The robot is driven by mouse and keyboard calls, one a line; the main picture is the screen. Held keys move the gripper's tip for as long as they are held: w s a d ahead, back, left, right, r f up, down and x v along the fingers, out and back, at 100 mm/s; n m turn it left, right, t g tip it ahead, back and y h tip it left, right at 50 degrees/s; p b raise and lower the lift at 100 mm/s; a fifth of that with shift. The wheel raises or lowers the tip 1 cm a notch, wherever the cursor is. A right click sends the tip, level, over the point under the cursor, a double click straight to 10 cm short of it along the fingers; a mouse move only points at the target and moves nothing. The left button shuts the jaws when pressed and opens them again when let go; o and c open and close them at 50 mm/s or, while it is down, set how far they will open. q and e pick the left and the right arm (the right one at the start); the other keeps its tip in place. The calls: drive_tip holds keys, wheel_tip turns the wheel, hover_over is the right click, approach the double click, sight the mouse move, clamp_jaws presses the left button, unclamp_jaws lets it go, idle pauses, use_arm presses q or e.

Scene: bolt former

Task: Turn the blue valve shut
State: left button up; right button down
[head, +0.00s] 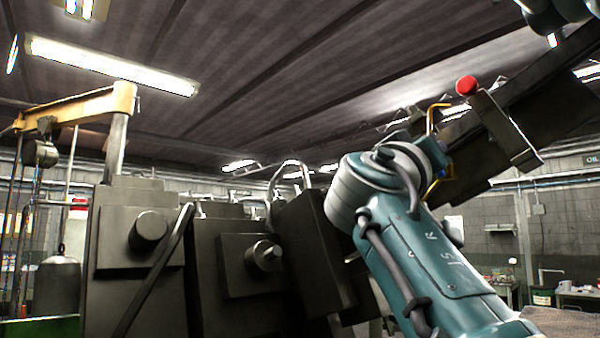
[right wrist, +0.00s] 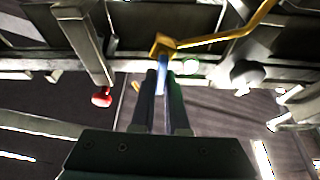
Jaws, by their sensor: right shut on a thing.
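The blue valve (head: 446,148) sits on a thin yellow pipe (head: 434,118) beneath the dark overhead beam at the upper right of the head view. In the right wrist view a small blue part of it (right wrist: 162,66) shows between the fingertips, just below the yellow pipe fitting (right wrist: 163,45). My right gripper (right wrist: 162,76) is shut on the blue valve, reaching it from below. In the head view the right arm's teal wrist hides most of this grip. My left gripper is not in view.
A red round button (head: 467,86) on a dark bracket hangs near the valve; it also shows in the wrist view (right wrist: 102,96). Dark machine blocks (head: 236,262) fill the left and middle. A yellow hoist arm (head: 85,108) stands at far left.

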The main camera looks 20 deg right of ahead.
drive_tip(key=shift+w+a+f+n+t+y, duration=0.15)
drive_tip(key=shift+n+t+y, duration=0.2)
drive_tip(key=shift+n, duration=0.65)
drive_tip(key=shift+w+d+n+t+y, duration=0.2)
drive_tip(key=shift+n+y, duration=0.25)
drive_tip(key=shift+n, duration=0.55)
drive_tip(key=c, duration=0.9)
unclamp_jaws()
drive_tip(key=shift+a, duration=0.2)
